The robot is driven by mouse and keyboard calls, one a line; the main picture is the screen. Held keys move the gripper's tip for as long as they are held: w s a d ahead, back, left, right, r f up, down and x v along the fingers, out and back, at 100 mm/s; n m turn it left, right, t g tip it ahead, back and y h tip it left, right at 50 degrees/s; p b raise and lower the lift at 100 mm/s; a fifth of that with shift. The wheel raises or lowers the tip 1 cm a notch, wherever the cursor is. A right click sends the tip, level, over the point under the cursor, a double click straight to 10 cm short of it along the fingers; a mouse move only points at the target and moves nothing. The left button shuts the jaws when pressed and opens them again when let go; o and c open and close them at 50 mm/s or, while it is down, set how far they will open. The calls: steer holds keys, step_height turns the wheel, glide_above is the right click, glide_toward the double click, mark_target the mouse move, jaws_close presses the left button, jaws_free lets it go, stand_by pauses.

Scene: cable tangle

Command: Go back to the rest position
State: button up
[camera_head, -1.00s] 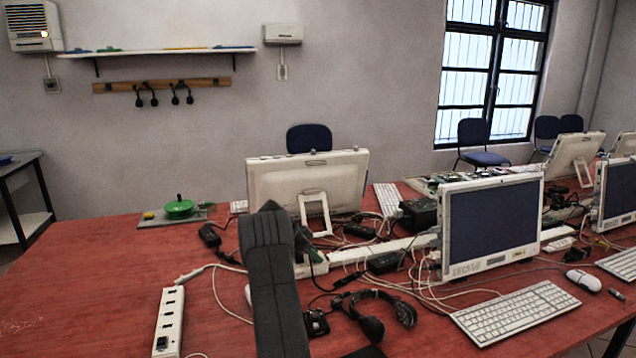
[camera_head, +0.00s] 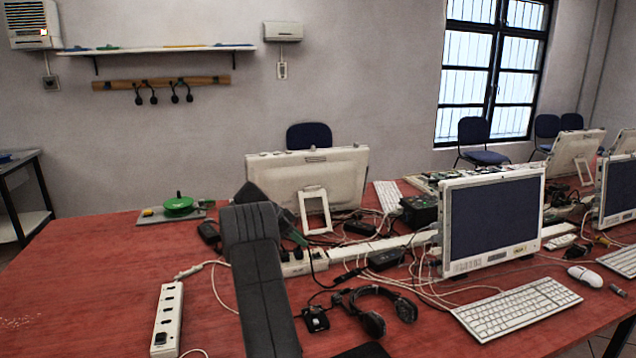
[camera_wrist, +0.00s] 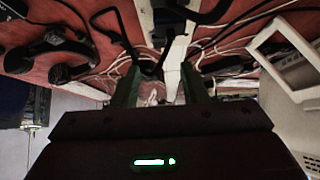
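My dark grey arm rises at lower centre in the head view and hides most of my gripper. In the wrist view my gripper (camera_wrist: 160,84) points at the cable clutter on the table. Its two greenish fingers stand apart, and I see nothing clearly held between them. Beyond them lie a white power strip, dark plugs and cables. The red table (camera_head: 90,275) lies under the arm. A white socket strip (camera_head: 168,318) with a dark plug lies left of the arm in the head view.
A white monitor (camera_head: 345,172) stands behind the arm, and another monitor (camera_head: 490,222) stands to its right. Black headphones (camera_head: 375,322) and a white keyboard (camera_head: 517,309) lie to the right. A green round object (camera_head: 178,204) sits at the back left. The left table area is fairly clear.

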glide_toward(319, 253)
steer(key=x, duration=0.7)
steer(key=shift+w+d+f, duration=0.1)
steer(key=shift+d+f, duration=0.05)
steer(key=shift+f, duration=0.1)
steer(key=p, duration=0.2)
steer(key=shift+r+y+p, duration=0.3)
steer(key=shift+r, duration=0.1)
steer(key=shift+d+g+y+p, duration=0.1)
steer(key=shift+g+y+p, duration=0.3)
steer(key=shift+p, duration=0.85)
steer(key=y+p, duration=0.1)
steer(key=p, duration=0.1)
steer(key=y+p, duration=0.1)
steer(key=p, duration=0.2)
steer(key=shift+w+d+r, duration=0.1)
steer(key=shift+w+d, duration=0.05)
steer(key=shift+d, duration=0.1)
